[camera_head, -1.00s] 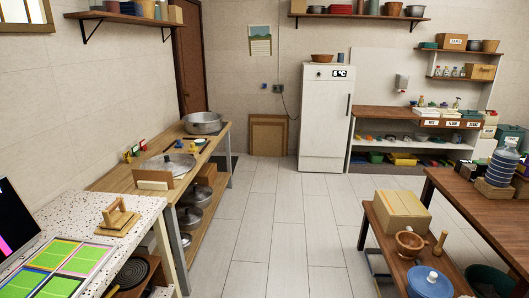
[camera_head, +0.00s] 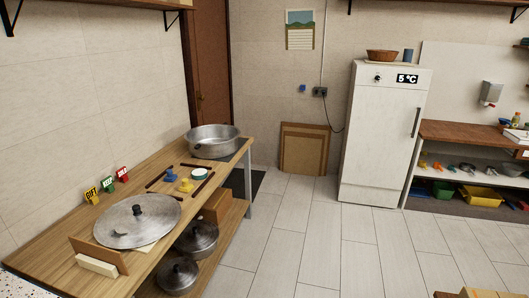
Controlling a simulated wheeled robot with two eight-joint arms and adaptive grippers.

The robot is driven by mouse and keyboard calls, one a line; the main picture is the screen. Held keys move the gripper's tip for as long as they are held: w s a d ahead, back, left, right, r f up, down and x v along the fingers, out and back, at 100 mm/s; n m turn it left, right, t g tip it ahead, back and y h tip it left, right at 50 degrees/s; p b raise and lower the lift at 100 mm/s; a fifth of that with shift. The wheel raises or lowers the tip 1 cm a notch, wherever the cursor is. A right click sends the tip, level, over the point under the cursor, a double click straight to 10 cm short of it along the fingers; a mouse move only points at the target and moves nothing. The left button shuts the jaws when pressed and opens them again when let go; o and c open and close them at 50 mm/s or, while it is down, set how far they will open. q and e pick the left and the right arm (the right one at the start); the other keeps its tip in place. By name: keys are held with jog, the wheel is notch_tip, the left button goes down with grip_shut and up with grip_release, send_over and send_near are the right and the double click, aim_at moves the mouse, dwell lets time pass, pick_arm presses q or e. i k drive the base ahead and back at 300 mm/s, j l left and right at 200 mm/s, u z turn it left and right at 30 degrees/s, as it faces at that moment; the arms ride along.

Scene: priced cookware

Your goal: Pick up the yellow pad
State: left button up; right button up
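No thing shows clearly as a yellow pad. A small yellow piece (camera_head: 186,185) sits on the wooden counter, beside a small blue piece (camera_head: 171,175) and a small teal-and-white round dish (camera_head: 200,174), among dark brown strips. A pale cream sheet or pad (camera_head: 146,248) is partly hidden under the large metal lid (camera_head: 138,222); its exact kind is unclear. Neither of my grippers is in view.
The wooden counter (camera_head: 60,268) runs along the left wall, with a large metal pot (camera_head: 214,141) at its far end. Lidded pots (camera_head: 196,238) stand on its lower shelf. A white fridge (camera_head: 384,140) stands at the back. The tiled floor (camera_head: 300,235) between is clear.

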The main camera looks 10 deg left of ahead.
aim_at(186, 187)
jog(key=i+u, duration=0.15)
jog(key=i, duration=0.8)
jog(key=i+u, duration=0.15)
jog(key=i, duration=0.85)
jog(key=i+u, duration=0.25)
jog(key=i, duration=0.2)
jog(key=i+l+u, duration=0.2)
jog(key=i, duration=0.2)
jog(key=i+u, duration=0.15)
jog(key=u, duration=0.25)
jog(key=i+u, duration=0.15)
jog(key=u, duration=0.2)
jog(key=i+u, duration=0.1)
jog(key=u, duration=0.3)
jog(key=i+l+u, duration=0.15)
jog(key=u, duration=0.2)
jog(key=i+u, duration=0.2)
jog(key=u, duration=0.15)
jog(key=i+l+u, duration=0.15)
jog(key=u, duration=0.2)
